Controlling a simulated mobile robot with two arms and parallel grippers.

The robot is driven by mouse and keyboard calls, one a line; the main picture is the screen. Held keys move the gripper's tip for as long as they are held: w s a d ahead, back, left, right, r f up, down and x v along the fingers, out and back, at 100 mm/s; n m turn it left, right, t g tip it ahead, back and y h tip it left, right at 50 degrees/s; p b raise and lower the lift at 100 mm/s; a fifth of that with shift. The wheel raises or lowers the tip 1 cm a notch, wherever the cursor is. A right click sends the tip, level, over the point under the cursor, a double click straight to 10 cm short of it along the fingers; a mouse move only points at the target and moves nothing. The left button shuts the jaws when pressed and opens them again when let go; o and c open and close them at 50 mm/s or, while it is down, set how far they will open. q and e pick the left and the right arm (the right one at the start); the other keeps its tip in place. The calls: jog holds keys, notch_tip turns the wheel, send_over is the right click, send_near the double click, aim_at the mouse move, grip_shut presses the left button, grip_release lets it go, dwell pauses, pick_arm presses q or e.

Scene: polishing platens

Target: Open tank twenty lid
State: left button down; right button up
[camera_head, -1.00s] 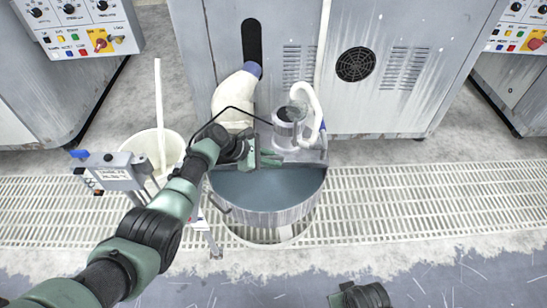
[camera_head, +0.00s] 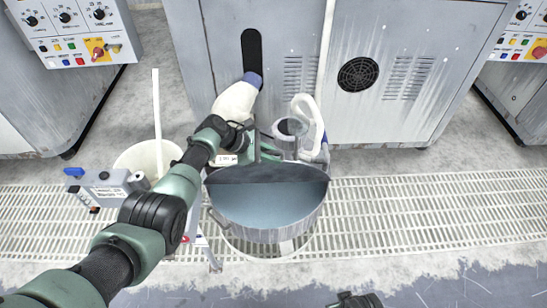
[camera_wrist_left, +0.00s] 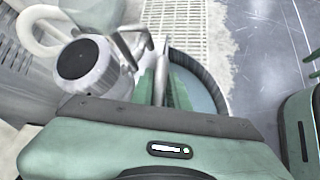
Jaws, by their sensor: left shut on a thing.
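The round grey metal tank (camera_head: 268,236) stands over the floor grating, with a blue-grey surface (camera_head: 268,207) in its front part. A dark plate (camera_head: 262,175), apparently the lid, spans its back part with a straight lower edge. My left gripper (camera_head: 264,152) is at the tank's back edge, behind the plate. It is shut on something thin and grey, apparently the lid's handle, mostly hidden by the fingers. In the left wrist view the green fingers (camera_wrist_left: 165,85) close around a narrow metal piece above the tank.
A pump-like cylinder (camera_head: 291,128) with a white hose (camera_head: 310,115) stands close behind the tank. A grey cabinet (camera_head: 425,110) is behind it. A pale bucket (camera_head: 135,157) and a small labelled box (camera_head: 108,188) are at the left, near my arm. The grating (camera_head: 430,215) at right is clear.

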pick_arm(q)
jog(key=shift+w+a+r, duration=0.1)
jog(key=shift+w+r, duration=0.1)
jog(key=shift+w, duration=0.1)
jog(key=c, duration=1.6)
grip_release()
jog(key=shift+o, duration=0.7)
jog(key=shift+s+f, duration=0.1)
pick_arm(e)
jog(key=shift+r, duration=0.1)
